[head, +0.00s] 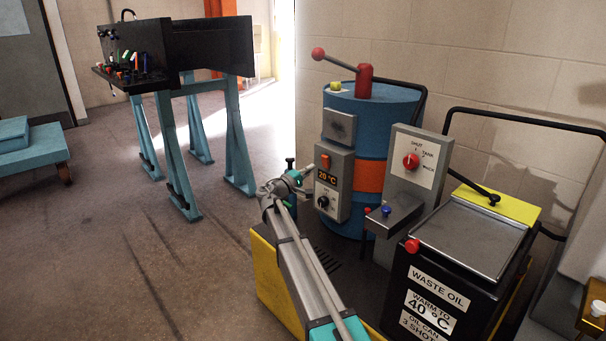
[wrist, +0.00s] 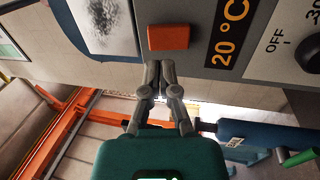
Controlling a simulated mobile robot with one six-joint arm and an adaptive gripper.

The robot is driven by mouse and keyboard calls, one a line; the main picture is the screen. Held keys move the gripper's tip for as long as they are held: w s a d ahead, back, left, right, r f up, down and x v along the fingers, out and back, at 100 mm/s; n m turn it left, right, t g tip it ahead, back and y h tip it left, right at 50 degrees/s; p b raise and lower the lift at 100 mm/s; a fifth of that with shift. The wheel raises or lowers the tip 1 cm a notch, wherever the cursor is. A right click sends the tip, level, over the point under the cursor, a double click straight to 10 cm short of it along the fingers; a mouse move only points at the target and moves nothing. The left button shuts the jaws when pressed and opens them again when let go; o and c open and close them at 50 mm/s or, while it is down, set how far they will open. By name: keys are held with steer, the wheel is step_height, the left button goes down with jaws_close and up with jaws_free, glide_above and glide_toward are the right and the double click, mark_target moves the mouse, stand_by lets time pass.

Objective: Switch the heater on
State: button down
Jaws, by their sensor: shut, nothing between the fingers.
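The heater's grey control box (head: 337,160) is mounted on the front of a blue drum (head: 372,130). It carries an orange rocker switch (head: 325,162), a display reading 20 °C (head: 327,178) and a black dial (head: 323,202). In the wrist view the orange switch (wrist: 168,37) lies just beyond the tips of my gripper (wrist: 159,65). The dial (wrist: 312,54) is at the right edge, with OFF printed beside it. My gripper is shut and empty, pointing at the box. I cannot tell whether its tips touch the switch.
A shut/tank valve panel (head: 412,162) and a black waste oil container (head: 450,270) labelled "warm to 40 °C" stand right of the drum. A red-knobbed lever (head: 340,62) tops the drum. A black bench (head: 200,55) on blue legs stands back left.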

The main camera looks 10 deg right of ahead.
mark_target(324, 160)
steer(key=shift+p+x, duration=0.35)
steer(key=shift+x, duration=1.95)
steer(key=shift+d, duration=0.1)
steer(key=shift+d+r+p, duration=0.15)
steer(key=shift+d+p, duration=0.25)
steer(key=shift+d, duration=0.05)
steer(key=shift+a, duration=0.35)
steer(key=shift+w, duration=0.1)
steer(key=shift+s+a, duration=0.5)
steer(key=shift+a, duration=0.05)
steer(key=s+a+r+p, duration=0.1)
steer(key=s+a, duration=0.6)
steer(key=a, duration=0.3)
steer(key=shift+s+a, duration=0.15)
steer(key=shift+r, duration=0.1)
